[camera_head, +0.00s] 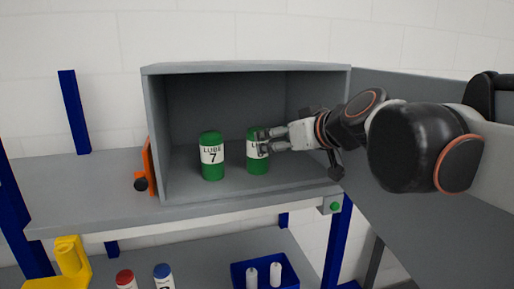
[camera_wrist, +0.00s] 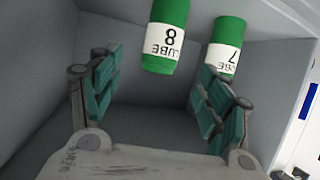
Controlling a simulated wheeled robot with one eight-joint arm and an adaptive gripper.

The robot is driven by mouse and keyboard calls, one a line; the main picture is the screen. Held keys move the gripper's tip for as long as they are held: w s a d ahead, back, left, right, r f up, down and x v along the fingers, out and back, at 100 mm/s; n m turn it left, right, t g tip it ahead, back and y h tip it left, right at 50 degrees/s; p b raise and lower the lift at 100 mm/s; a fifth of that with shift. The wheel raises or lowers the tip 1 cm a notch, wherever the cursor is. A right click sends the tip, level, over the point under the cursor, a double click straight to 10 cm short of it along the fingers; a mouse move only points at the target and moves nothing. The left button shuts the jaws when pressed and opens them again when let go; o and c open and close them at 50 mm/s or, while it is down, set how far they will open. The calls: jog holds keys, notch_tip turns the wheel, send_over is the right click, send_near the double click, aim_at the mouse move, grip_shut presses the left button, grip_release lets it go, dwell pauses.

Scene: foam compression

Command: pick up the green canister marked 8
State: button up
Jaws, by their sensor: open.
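The green canister marked 8 (camera_head: 252,165) stands upright in the open grey cabinet, on the right of a similar canister. Its white label shows the 8 in the wrist view (camera_wrist: 165,40); in the head view my fingers cover part of the label. The green canister marked 7 (camera_head: 212,156) stands to its left and also shows in the wrist view (camera_wrist: 226,46). My gripper (camera_head: 262,141) reaches in from the right, at the canister marked 8. In the wrist view my gripper (camera_wrist: 157,90) has its fingers wide apart with nothing between the pads; the 8 canister lies beyond them.
The grey cabinet (camera_head: 250,68) has side walls and a top close around my arm, and its door (camera_head: 420,90) stands open at the right. A lower shelf holds a blue bin (camera_head: 240,277), bottles and a yellow object (camera_head: 70,262). An orange tool (camera_head: 149,165) is at the cabinet's left.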

aim_at(263, 142)
jog(key=x, duration=0.6)
jog(key=shift+w, duration=0.1)
jog(key=shift+w+a+f+p, duration=0.15)
jog(key=shift+w+a+p, duration=0.2)
jog(key=shift+p, duration=0.15)
jog(key=x, duration=0.4)
jog(key=shift+p, duration=0.4)
jog(key=c, duration=1.3)
